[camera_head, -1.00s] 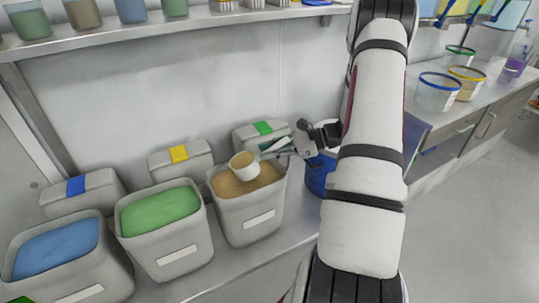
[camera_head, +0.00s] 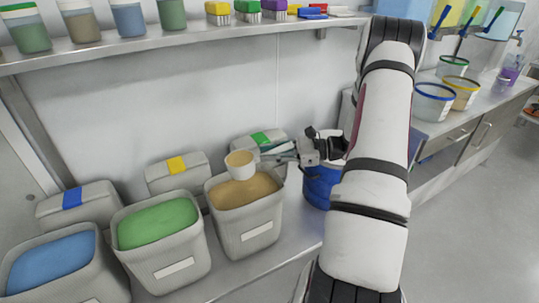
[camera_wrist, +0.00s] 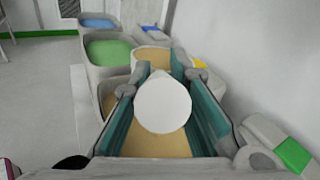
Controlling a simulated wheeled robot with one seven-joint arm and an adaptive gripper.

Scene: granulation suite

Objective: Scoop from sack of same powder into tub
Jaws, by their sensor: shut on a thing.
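A white scoop (camera_head: 241,169) filled with tan powder is level just above the sack of tan powder (camera_head: 248,232). My gripper (camera_head: 281,153) is shut on the scoop's handle at the right of that sack. In the wrist view the gripper's teal finger pads (camera_wrist: 163,112) are either side of the scoop's white handle (camera_wrist: 162,104), with tan powder beyond and below. On the counter at the right stand a yellow-rimmed tub (camera_head: 462,94) with tan contents, a blue-rimmed tub (camera_head: 434,104) and a green-rimmed tub (camera_head: 453,67).
A green-powder sack (camera_head: 172,265) and a blue-powder sack (camera_head: 80,283) stand to the left. Lidded bins with yellow (camera_head: 176,165), blue (camera_head: 72,197) and green (camera_head: 262,138) tags stand behind. A blue drum (camera_head: 320,186) is beside my arm. A shelf (camera_head: 180,46) runs above.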

